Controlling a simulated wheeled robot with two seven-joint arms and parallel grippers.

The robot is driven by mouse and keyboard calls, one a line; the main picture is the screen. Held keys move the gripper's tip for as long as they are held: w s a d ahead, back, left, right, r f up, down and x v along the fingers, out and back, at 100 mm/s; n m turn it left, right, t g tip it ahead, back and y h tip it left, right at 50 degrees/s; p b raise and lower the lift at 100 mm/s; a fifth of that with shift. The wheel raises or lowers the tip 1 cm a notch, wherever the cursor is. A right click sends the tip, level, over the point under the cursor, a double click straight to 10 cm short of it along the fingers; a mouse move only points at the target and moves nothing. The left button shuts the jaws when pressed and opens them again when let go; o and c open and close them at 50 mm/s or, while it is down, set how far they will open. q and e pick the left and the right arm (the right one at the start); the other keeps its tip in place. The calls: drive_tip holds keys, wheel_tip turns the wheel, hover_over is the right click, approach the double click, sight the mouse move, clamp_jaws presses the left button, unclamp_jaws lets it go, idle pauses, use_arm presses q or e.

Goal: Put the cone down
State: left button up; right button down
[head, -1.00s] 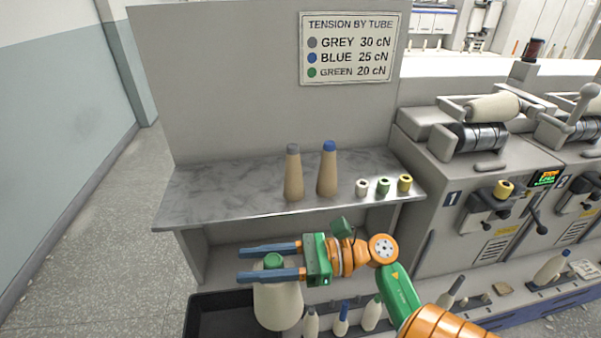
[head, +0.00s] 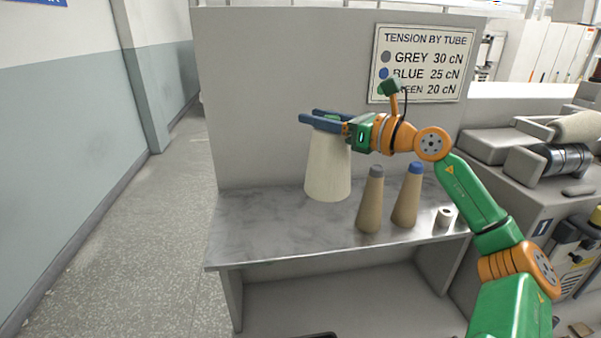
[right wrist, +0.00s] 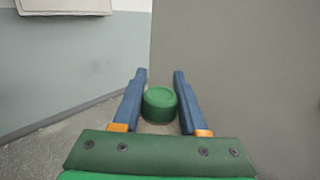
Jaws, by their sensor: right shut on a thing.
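The cone (head: 328,168) is large and cream with a green tube tip, and it is upright at the back of the grey metal shelf (head: 245,235). My right gripper (head: 308,116) is shut on its top, with blue fingers on either side. In the right wrist view the green tip (right wrist: 160,103) is between the two fingers (right wrist: 160,74). The cone's base appears at the shelf top, but I cannot tell whether it touches or hangs slightly above. My left gripper is not in view.
A grey-tipped cone (head: 370,205) and a blue-tipped cone (head: 407,200) stand right of the held cone. A small white bobbin (head: 445,216) is near the shelf's right end. The shelf's left part is clear. A tension sign (head: 423,65) hangs behind.

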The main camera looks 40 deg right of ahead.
drive_tip(key=w+a+f+p, duration=0.2)
drive_tip(key=w+a+p, duration=0.4)
drive_tip(key=p, duration=0.4)
drive_tip(key=w+a+f+b, duration=0.3)
drive_tip(key=f+b, duration=0.1)
drive_tip(key=f, duration=0.6)
drive_tip(key=shift+w+a+f, duration=0.15)
drive_tip(key=shift+w+f, duration=0.25)
drive_tip(key=shift+c, duration=2.2)
unclamp_jaws()
